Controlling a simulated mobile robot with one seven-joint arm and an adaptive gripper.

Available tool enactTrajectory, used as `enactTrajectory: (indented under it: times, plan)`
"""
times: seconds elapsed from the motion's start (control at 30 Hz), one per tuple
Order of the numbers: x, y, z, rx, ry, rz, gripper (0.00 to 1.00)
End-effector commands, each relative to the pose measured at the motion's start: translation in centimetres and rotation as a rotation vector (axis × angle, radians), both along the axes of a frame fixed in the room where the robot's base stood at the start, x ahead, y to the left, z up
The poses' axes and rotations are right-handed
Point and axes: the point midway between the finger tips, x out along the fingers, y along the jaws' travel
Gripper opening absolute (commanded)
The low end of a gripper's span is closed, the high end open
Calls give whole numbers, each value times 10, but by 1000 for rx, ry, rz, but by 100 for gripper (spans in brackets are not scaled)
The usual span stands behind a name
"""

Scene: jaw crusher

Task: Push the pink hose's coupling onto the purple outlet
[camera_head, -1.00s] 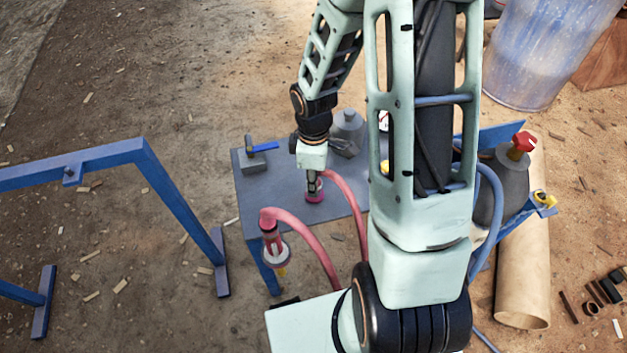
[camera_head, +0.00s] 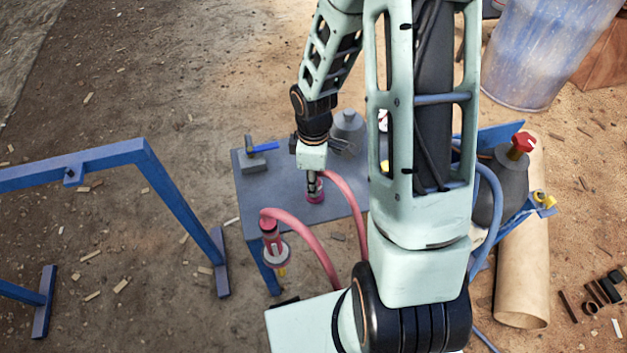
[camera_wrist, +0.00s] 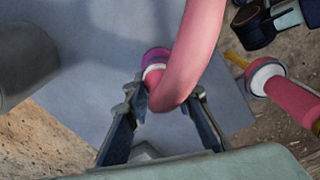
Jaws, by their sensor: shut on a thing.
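The pink hose (camera_head: 346,190) arches down to my gripper (camera_head: 313,184) over the blue-grey table. In the wrist view my gripper (camera_wrist: 167,97) is shut around the hose's end, with a finger on each side of the bent pink hose (camera_wrist: 185,75). The coupling's pale ring (camera_wrist: 154,69) shows just beyond the bend. The purple outlet (camera_wrist: 156,55) lies right against it, partly covered by the hose. In the head view the purple-pink outlet (camera_head: 315,197) is directly below my fingertips. I cannot tell how deep the coupling sits on it.
A second pink hose end (camera_head: 270,228) with a pale disc and yellow tip stands at the table's (camera_head: 285,208) near left corner. A blue frame (camera_head: 180,190) stands left.

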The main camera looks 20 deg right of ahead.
Motion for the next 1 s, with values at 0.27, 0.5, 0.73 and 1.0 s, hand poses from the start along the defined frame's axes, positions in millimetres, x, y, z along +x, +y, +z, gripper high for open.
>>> enactTrajectory:
  times: [0.27,0.5,0.73,1.0]
  plan:
    - [0,0,-2,0,0,0,1]
    - [0,0,-7,0,0,0,1]
    - [0,0,-11,0,0,0,1]
    - [0,0,-12,0,0,0,42]
